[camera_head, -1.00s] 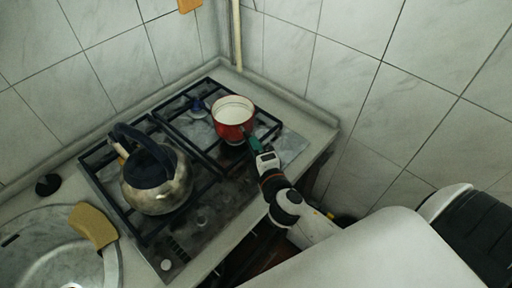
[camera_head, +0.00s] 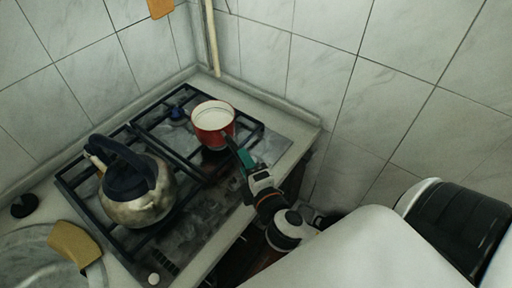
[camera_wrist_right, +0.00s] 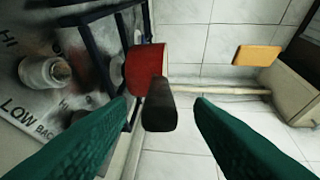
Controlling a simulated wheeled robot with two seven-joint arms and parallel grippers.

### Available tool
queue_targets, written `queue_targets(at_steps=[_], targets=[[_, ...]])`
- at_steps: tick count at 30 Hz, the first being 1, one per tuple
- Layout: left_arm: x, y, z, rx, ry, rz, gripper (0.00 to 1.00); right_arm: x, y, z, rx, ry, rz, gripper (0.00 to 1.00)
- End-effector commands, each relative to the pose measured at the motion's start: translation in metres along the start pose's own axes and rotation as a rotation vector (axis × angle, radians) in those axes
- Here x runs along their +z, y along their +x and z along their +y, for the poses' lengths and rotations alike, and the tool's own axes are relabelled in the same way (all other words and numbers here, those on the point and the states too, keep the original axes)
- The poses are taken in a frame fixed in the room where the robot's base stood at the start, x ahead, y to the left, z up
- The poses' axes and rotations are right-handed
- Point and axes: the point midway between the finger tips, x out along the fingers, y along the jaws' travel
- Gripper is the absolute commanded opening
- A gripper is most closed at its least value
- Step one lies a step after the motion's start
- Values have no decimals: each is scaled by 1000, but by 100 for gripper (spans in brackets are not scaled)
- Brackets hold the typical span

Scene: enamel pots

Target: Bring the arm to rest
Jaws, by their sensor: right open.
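My right gripper (camera_head: 246,160) is open and empty at the right front of the stove, just off the end of the red pot's handle. In the right wrist view its two green fingers (camera_wrist_right: 160,119) are spread wide, with the dark handle (camera_wrist_right: 160,105) showing between and beyond them; the exact gap is hard to judge. The red enamel pot (camera_head: 213,129) with a white inside stands upright on the stove's back right grate. Its red side also shows in the right wrist view (camera_wrist_right: 143,66). My left gripper is not in view.
A metal kettle (camera_head: 139,198) with a dark handle stands on the left of the stove (camera_head: 213,226). A sink (camera_head: 40,277) with a yellow sponge (camera_head: 74,243) lies at the lower left. Tiled walls close off the back and right. A pipe (camera_head: 211,40) runs up the corner.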

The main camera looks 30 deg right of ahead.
Motion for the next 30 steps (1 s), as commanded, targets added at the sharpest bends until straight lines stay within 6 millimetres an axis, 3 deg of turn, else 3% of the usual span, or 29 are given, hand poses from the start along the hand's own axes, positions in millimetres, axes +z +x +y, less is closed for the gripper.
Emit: queue_targets(at_steps=[3, 9, 15, 23, 26, 30], targets=[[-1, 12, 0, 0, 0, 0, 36, 0, -26, 4, 3, 2, 0, 48], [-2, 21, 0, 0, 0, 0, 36, 0, -56, 2, 0, 1, -1, 48], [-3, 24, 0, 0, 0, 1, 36, 0, -68, -1, -3, 1, 0, 48], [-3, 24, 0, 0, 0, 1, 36, -4, -68, 1, 14, 34, 19, 48], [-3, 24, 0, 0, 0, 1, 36, -17, -65, 13, 87, 159, 87, 48], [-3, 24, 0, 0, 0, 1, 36, -39, -68, 51, 293, 475, 254, 48]])
